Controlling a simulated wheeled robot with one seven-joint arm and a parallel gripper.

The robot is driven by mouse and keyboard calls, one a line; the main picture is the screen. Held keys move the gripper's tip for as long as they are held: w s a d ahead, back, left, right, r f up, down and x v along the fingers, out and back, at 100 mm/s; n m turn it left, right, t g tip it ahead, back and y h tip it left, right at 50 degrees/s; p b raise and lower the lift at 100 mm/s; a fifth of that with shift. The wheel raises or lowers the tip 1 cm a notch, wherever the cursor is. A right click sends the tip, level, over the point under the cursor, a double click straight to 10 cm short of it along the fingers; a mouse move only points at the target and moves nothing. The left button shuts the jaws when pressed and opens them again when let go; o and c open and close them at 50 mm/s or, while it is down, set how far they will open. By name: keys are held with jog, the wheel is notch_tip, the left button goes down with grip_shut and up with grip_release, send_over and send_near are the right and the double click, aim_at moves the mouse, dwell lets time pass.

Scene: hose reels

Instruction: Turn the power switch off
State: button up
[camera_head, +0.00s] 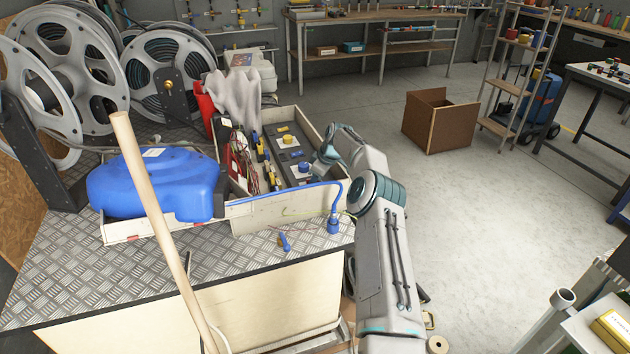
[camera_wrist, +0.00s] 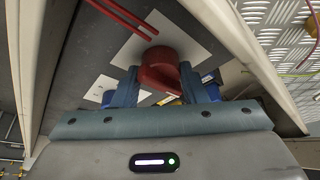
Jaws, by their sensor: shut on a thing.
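A red rotary knob (camera_wrist: 160,66) on a white plate (camera_wrist: 133,50) shows in the wrist view. It looks like the power switch, though I can read no label. My gripper (camera_wrist: 158,88) has one finger on each side of the knob and is shut on it. In the head view my gripper (camera_head: 322,158) reaches down over the right side of the control panel (camera_head: 290,155) in the open white box, and the red knob is hidden there. A yellow knob (camera_head: 287,138) and a blue knob (camera_head: 304,166) are visible on the panel.
Box walls surround the panel closely.

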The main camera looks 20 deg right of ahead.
jog(key=shift+a, duration=0.15)
jog(key=o, duration=0.9)
jog(key=shift+a, duration=0.1)
jog(key=shift+o, duration=0.2)
jog(key=shift+d, duration=0.2)
jog(key=shift+s+d+r, duration=0.1)
jog(key=shift+r, duration=0.1)
jog(key=v, duration=1.3)
jog(key=shift+r+b, duration=0.2)
jog(key=shift+b, duration=0.15)
